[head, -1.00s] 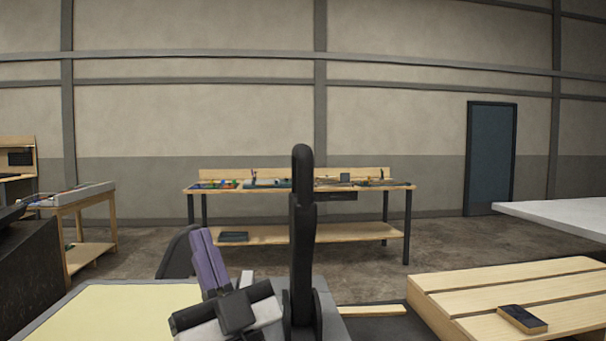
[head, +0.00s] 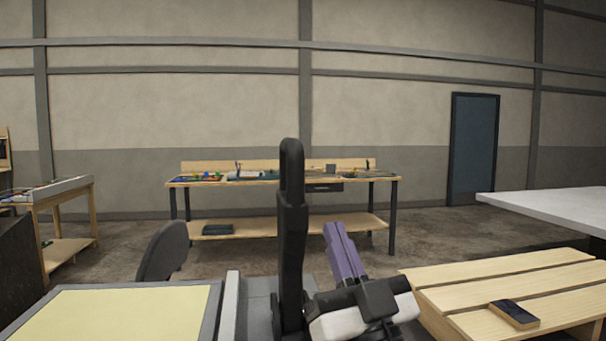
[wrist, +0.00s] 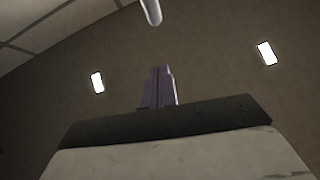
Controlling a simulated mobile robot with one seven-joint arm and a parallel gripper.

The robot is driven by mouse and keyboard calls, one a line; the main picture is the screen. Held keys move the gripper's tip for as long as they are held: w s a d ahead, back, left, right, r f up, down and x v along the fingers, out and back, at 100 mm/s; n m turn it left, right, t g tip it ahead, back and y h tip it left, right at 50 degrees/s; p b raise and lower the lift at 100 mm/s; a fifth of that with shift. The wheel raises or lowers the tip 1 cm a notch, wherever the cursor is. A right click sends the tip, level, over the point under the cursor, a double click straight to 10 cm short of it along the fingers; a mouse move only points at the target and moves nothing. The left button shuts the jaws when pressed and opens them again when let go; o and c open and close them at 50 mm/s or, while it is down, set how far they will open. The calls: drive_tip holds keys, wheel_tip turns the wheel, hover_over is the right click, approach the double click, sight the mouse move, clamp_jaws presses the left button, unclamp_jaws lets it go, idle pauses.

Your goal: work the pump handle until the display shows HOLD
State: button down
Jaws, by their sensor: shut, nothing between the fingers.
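The pump handle (head: 291,225), a black upright lever with a rounded top, stands near the middle of the head view. Its foot is by a grey base (head: 258,300). My gripper (head: 334,230) has purple fingers pressed together, with nothing between them. It points up, just right of the handle's lower half in the head view. A gap shows between the fingers and the handle; the depth between them is hard to tell. The purple fingers also show in the wrist view (wrist: 158,86), against the wall. I see no display reading in either view.
A yellow panel in a grey frame (head: 120,318) lies at the front left, beside a dark chair back (head: 163,250). A slatted wooden bench (head: 490,275) with a dark block (head: 514,314) is at the right. A pale rod end (wrist: 151,12) tops the wrist view.

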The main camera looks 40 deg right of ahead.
sight(298, 154)
drive_tip(key=p+x, duration=0.2)
drive_tip(key=x, duration=0.2)
drive_tip(key=w+f+p+x, duration=0.1)
drive_tip(key=p+x, duration=0.1)
drive_tip(key=x, duration=0.2)
drive_tip(key=w+f+p+x, duration=0.1)
drive_tip(key=p+x, duration=0.1)
drive_tip(key=x, duration=0.2)
drive_tip(key=shift+w+d+r, duration=0.25)
drive_tip(key=shift+d, duration=0.2)
drive_tip(key=shift+d, duration=0.15)
